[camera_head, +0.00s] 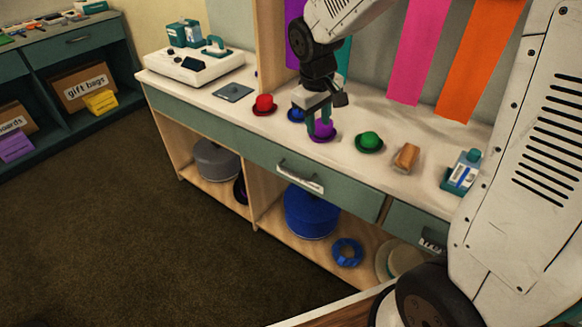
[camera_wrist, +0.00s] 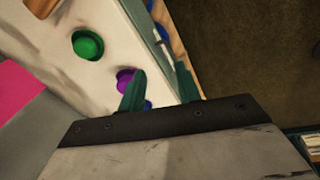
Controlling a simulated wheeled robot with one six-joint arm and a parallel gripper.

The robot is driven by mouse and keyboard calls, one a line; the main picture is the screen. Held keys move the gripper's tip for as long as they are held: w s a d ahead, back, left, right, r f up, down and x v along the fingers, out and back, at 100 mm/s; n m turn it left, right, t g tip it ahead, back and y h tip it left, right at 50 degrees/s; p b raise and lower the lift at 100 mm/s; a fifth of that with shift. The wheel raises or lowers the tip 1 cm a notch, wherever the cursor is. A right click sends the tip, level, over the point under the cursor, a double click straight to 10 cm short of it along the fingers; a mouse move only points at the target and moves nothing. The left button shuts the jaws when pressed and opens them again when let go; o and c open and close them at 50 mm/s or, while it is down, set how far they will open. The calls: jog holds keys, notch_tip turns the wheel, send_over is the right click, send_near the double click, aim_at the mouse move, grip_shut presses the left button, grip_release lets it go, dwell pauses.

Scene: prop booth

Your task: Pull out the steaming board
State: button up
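I cannot pick out a steaming board for certain. A long teal front (camera_head: 345,192) under the white counter has a metal bar handle (camera_head: 300,173) with a small white label, too small to read. A second teal front (camera_head: 415,230) with a labelled handle is to its right. My gripper (camera_head: 318,122) is above the counter, near the purple hat (camera_head: 322,131). In the wrist view my gripper (camera_wrist: 162,88) has its two teal fingers apart, with no object clearly held between them. The purple hat (camera_wrist: 125,77) is partly hidden behind one finger.
The counter (camera_head: 240,110) carries a red hat (camera_head: 264,104), a blue hat (camera_head: 296,115), a green hat (camera_head: 369,142), a wooden block (camera_head: 406,157) and a teal-and-white item (camera_head: 462,172). Hat boxes stand on the shelf below. Open floor (camera_head: 130,220) lies in front.

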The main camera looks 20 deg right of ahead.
jog(key=w+a+f+n, duration=0.2)
jog(key=w+f, duration=0.4)
jog(key=f, duration=0.2)
jog(key=n, duration=0.1)
send_near(291, 172)
jog(key=f, duration=0.2)
jog(key=d+f, duration=0.1)
jog(key=f, duration=0.2)
jog(key=w+f, duration=0.1)
jog(key=f, duration=0.1)
jog(key=shift+d+f, duration=0.2)
jog(key=shift+f, duration=0.05)
grip_shut()
